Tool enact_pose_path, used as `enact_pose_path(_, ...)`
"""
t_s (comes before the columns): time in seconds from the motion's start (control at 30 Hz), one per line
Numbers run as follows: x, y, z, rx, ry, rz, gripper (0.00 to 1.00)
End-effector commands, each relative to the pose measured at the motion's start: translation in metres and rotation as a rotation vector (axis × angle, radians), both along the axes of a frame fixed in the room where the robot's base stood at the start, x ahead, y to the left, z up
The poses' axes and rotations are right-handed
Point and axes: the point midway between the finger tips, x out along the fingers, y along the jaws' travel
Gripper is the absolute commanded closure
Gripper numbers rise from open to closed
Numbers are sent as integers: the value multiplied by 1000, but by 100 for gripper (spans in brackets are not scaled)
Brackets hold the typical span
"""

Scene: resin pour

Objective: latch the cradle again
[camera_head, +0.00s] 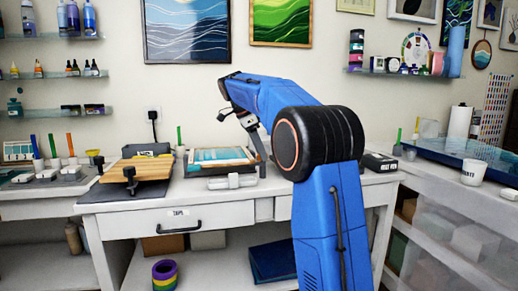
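What looks like the cradle (188,169) stands on the white bench, a low frame holding a panel with teal and white bands (222,156). A dark upright part (262,160) stands at its right end. I cannot make out a latch or whether it is closed. My gripper (256,137) hangs from the blue arm above the right end of the cradle. It is small and partly covered by the arm, so I cannot tell its opening, whether it touches the upright or whether it holds anything.
A pale object (232,182) lies in front of the cradle. A wooden board (140,169) with a dark knobbed clamp sits to the left on a dark mat. A black box (380,163) is right of my arm. A white cup (472,172) stands on the right counter.

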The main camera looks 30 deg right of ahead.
Motion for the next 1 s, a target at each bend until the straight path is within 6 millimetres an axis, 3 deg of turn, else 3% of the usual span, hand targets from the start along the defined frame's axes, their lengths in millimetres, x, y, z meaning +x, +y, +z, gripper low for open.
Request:
enact_pose_path(0.17,2,5,12,0,-1,0,69)
enact_pose_path(0.6,11,34,85,-1,-3,1,69)
enact_pose_path(1.0,14,44,110,1,-1,0,69)
